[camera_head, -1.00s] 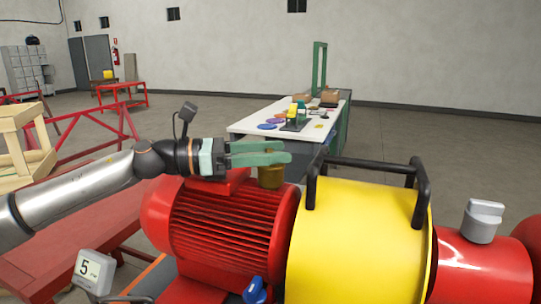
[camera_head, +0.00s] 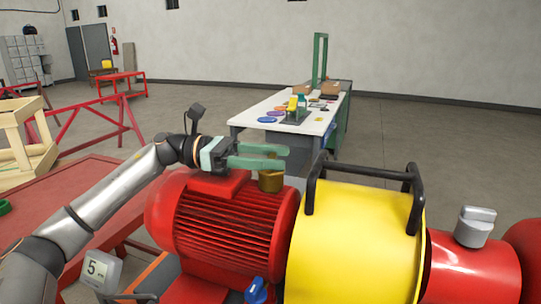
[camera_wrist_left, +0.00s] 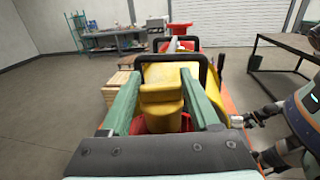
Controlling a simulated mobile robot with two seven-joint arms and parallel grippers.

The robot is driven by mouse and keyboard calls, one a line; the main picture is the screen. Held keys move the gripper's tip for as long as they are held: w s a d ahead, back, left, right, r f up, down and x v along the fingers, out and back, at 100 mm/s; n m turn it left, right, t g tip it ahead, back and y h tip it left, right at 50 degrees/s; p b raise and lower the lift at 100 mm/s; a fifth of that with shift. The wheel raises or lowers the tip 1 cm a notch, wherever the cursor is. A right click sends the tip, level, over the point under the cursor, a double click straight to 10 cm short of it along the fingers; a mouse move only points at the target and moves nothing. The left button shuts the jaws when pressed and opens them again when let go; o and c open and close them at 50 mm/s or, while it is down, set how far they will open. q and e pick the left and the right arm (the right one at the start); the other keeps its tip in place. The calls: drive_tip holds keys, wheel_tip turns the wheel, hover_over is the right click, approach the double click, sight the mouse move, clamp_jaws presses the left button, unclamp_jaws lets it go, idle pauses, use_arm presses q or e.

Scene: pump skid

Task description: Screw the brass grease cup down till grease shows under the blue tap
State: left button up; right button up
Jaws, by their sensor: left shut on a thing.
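The brass grease cup (camera_head: 270,183) stands upright at the right end of the red ribbed motor housing, beside the yellow guard. My left gripper (camera_head: 284,157) comes in from the left with its green fingers at the top of the cup. In the left wrist view the fingers lie on both sides of the brass cup (camera_wrist_left: 160,104), and the gripper is shut on it. The blue tap (camera_head: 256,291) is low in front of the motor, at the bottom edge of the head view. I see no grease under it, but the area below is cut off.
The yellow guard (camera_head: 352,245) with black handles (camera_head: 365,170) is right of the cup. A display reading 5 (camera_head: 98,269) stands at lower left. A white-topped table (camera_head: 262,128) with parts is behind. A wooden frame (camera_head: 38,152) stands at left.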

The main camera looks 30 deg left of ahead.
use_arm(q)
drive_tip(key=shift+r, duration=0.15)
drive_tip(key=o, duration=1.4)
drive_tip(key=shift+c, duration=0.2)
use_arm(e)
drive_tip(key=shift+w+a+r, duration=0.1)
use_arm(q)
drive_tip(key=shift+s+a+f, duration=0.1)
drive_tip(key=shift+a+f, duration=0.1)
drive_tip(key=shift+a, duration=0.15)
drive_tip(key=b+v, duration=0.2)
drive_tip(key=v, duration=0.3)
drive_tip(key=shift+f, duration=0.15)
drive_tip(key=b+v, duration=0.1)
drive_tip(key=v, duration=0.2)
drive_tip(key=b+v, duration=0.1)
drive_tip(key=v, duration=0.1)
drive_tip(key=shift+s+a+r, duration=0.2)
drive_tip(key=shift+a, duration=0.15)
drive_tip(key=shift+s+a, duration=0.25)
drive_tip(key=shift+a, duration=0.2)
use_arm(e)
drive_tip(key=shift+w+a+f+y, duration=0.2)
drive_tip(key=shift+w+a+f, duration=0.15)
drive_tip(key=shift+a+f, duration=0.2)
drive_tip(key=shift+w+a+f+y, duration=0.2)
drive_tip(key=shift+w+a+f, duration=0.1)
drive_tip(key=shift+a+f, duration=0.2)
